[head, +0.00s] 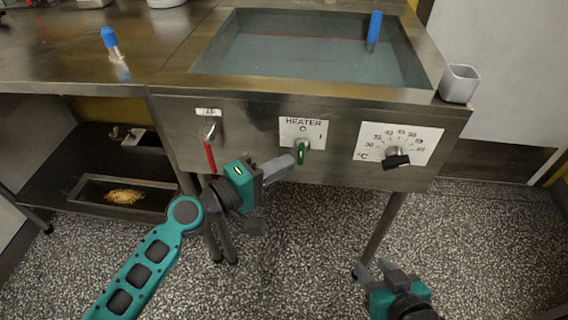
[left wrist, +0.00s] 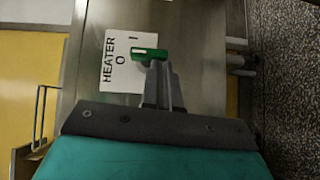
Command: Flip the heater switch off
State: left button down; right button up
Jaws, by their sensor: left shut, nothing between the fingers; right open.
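The heater switch (head: 302,152) is a green knob with a pale mark, on the white HEATER plate (head: 290,131) of the steel tank's front. It also shows in the left wrist view (left wrist: 151,54). Its long side stands upright, roughly in line with the O above it; the I is at upper right. My left gripper (head: 289,161) is shut and empty, its tips just left of the switch. In the left wrist view the fingertips (left wrist: 156,68) nearly meet the switch; I cannot tell if they touch. My right gripper (head: 386,270) is open and empty, low over the floor.
A red-handled tap (head: 209,152) is left of the plate and a black temperature knob (head: 396,161) right of it. The water tank (head: 310,62) is above, with a grey cup (head: 459,83) on its right corner. A shelf tray (head: 95,204) stands low left.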

pick_arm(q)
jog(key=shift+f+b, duration=0.15)
jog(key=shift+b, duration=0.3)
pick_arm(e)
jog(key=shift+f, duration=0.7)
jog(key=shift+a+r, duration=0.2)
